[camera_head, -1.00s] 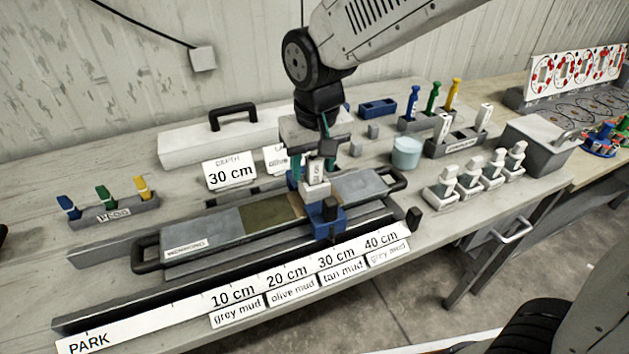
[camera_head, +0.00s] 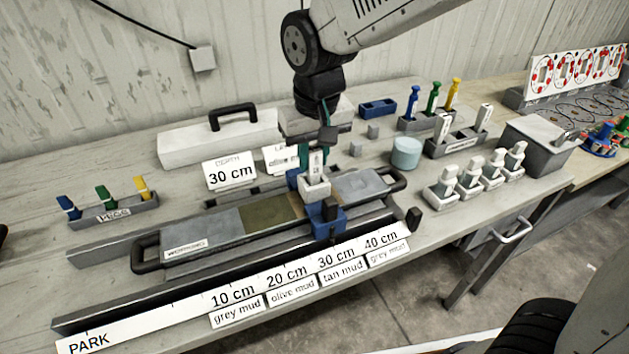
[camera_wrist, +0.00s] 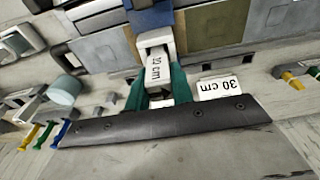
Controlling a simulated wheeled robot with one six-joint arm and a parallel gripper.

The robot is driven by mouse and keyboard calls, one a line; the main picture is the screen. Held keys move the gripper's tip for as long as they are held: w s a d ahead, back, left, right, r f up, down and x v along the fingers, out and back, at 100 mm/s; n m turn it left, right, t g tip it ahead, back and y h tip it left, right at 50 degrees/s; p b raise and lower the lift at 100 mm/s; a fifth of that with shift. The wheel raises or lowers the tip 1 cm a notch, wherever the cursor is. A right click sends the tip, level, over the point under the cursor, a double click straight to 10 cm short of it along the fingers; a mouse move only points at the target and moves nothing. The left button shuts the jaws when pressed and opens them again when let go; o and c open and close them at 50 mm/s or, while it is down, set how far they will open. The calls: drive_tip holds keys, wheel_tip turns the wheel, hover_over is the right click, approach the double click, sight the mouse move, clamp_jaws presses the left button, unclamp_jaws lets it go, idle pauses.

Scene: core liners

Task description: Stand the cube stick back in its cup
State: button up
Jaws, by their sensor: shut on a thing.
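A white stick (camera_head: 316,161) with a black-lettered label is between the teal fingers of my gripper (camera_head: 314,166). In the wrist view the label on the stick (camera_wrist: 159,69) seems to read "10 cm", and my gripper (camera_wrist: 160,82) is shut on it. A whitish block-shaped holder (camera_head: 314,190) is directly below the stick, by a blue carriage (camera_head: 327,222) across the long core tray. It also shows in the wrist view (camera_wrist: 153,39). I cannot tell whether the stick's lower end is inside this holder. Which piece is the task's cup is not clear.
The core tray (camera_head: 205,231) lies behind a depth ruler (camera_head: 160,317). To the right stand a pale blue cylinder (camera_head: 406,152), several white holders with sticks (camera_head: 443,201) and a grey rack (camera_head: 457,143). A "30 cm" card (camera_head: 230,174) stands behind the tray.

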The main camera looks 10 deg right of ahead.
drive_tip(key=shift+r, duration=3.25)
